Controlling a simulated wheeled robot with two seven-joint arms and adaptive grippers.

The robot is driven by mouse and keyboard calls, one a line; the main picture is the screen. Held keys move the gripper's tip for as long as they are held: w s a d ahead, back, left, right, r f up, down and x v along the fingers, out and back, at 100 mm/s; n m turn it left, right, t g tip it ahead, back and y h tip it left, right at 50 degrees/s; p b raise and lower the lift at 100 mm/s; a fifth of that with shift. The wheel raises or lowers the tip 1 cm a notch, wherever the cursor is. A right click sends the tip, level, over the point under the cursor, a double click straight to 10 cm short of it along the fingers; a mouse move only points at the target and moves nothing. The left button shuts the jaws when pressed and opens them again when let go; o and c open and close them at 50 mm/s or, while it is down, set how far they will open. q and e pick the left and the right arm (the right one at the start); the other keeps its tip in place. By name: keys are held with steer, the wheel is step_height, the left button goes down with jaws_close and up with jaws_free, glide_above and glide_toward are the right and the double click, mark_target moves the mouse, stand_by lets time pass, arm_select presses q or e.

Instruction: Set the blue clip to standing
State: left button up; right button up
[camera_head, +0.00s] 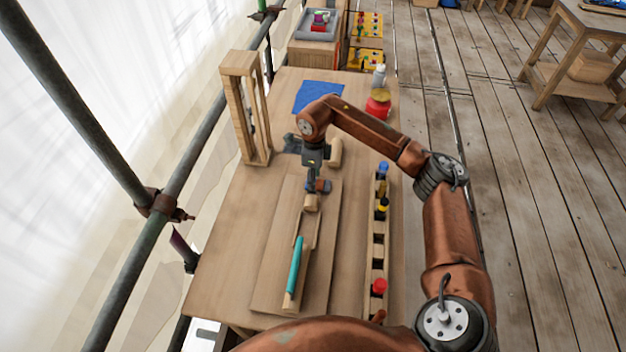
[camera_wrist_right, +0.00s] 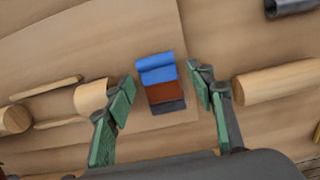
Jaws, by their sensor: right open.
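The blue clip (camera_wrist_right: 156,70) lies on the wooden board in the right wrist view, with a blue part at one end and red-brown and dark grey bands towards the other. My right gripper (camera_wrist_right: 160,88) is open, its green-padded fingers on either side of the clip with a gap at each side. In the head view the right gripper (camera_head: 314,184) is low over the board, and the clip beside it is small and partly hidden. My left gripper is in neither view.
A board (camera_head: 272,262) carries a teal rod (camera_head: 295,264) in a trough. A rack (camera_head: 378,262) with coloured pieces stands right of it. A wooden cylinder (camera_wrist_right: 280,80) lies close to the fingers. A tall wooden frame (camera_head: 243,110) stands at the left edge.

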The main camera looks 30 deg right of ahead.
steer(key=c, duration=1.2)
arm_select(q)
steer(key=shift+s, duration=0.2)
arm_select(e)
steer(key=shift+o, duration=0.2)
